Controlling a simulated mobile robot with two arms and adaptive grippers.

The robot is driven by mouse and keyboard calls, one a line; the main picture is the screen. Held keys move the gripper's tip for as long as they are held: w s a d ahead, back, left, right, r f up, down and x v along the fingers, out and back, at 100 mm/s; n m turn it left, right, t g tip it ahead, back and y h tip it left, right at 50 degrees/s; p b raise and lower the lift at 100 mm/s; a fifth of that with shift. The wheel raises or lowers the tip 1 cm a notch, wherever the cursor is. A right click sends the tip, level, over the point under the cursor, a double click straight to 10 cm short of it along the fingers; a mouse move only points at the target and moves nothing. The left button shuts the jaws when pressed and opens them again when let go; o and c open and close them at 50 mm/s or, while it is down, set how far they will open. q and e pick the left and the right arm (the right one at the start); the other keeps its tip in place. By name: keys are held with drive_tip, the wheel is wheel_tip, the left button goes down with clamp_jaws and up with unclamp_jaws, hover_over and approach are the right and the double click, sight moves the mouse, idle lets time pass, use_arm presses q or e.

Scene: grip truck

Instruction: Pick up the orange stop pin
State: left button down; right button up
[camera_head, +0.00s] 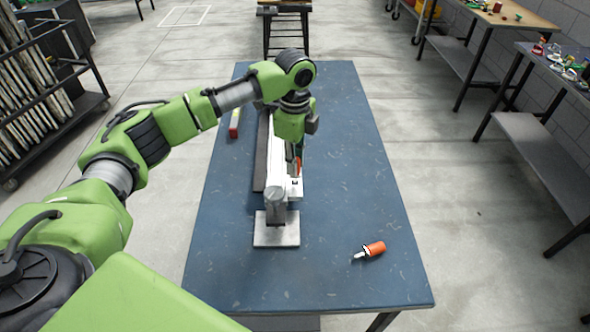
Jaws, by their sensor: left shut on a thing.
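My left gripper (298,152) points down over the metal fixture (276,236) on the blue table. Its fingers are shut on a small orange part, which I take to be the orange stop pin (299,167). Only a little orange shows beside the fingers; the rest is hidden by the gripper and wrist. The pin is at the white part of the fixture, and I cannot tell whether it still touches it. My right gripper is not in view.
An orange-handled piece with a pale tip (374,249) lies at the table's front right. Side benches (545,150) stand further right.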

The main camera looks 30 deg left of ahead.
use_arm(q)
drive_tip(key=s+d+r+b, duration=0.1)
drive_tip(key=s+d+r, duration=0.4)
drive_tip(key=s+r, duration=0.55)
wheel_tip(320, 180, up, 6)
drive_tip(key=s+p, duration=0.1)
drive_tip(key=p, duration=0.8)
drive_tip(key=shift+s+d, duration=0.25)
drive_tip(key=shift+w, duration=0.1)
